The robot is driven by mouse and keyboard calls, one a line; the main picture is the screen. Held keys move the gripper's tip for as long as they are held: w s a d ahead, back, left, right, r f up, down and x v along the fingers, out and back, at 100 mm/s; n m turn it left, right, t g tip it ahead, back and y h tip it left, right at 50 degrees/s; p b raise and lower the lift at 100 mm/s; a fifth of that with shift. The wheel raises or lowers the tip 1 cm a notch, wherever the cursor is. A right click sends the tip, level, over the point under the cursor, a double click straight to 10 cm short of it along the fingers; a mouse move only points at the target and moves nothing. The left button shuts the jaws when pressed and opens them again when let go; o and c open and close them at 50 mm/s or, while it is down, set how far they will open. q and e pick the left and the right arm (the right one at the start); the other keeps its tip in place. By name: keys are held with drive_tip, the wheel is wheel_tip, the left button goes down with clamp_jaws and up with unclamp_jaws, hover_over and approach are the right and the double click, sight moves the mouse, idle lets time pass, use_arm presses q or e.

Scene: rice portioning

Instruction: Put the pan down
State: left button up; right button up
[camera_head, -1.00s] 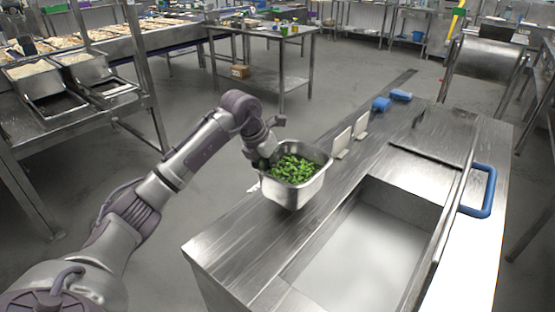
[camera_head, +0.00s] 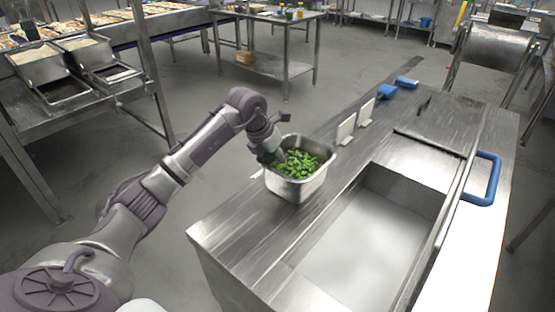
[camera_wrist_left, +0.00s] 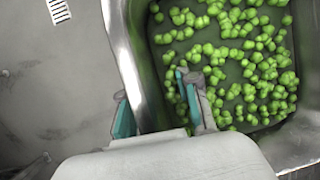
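The pan (camera_head: 298,187) is a deep square steel pan holding green vegetable pieces. It appears to stand upright on the counter's left part, beside the sunken basin. My left gripper (camera_head: 272,156) is at its left rim. In the left wrist view the pan's wall (camera_wrist_left: 150,105) passes between the two fingers of my left gripper (camera_wrist_left: 158,107), one outside and one inside. The fingers are parted, with a gap showing between the inner finger and the rim. The fingertips are partly hidden in the head view. My right gripper is not in view.
The steel counter (camera_head: 240,225) has a sunken basin (camera_head: 365,245) right of the pan. White upright plates (camera_head: 346,130) and blue items (camera_head: 387,92) stand farther back. A blue handle (camera_head: 483,180) is at the right. Bare counter lies in front of the pan.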

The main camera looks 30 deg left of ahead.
use_arm(q)
drive_tip(key=shift+r, duration=0.1)
drive_tip(key=v, duration=1.2)
drive_tip(key=shift+b, duration=0.4)
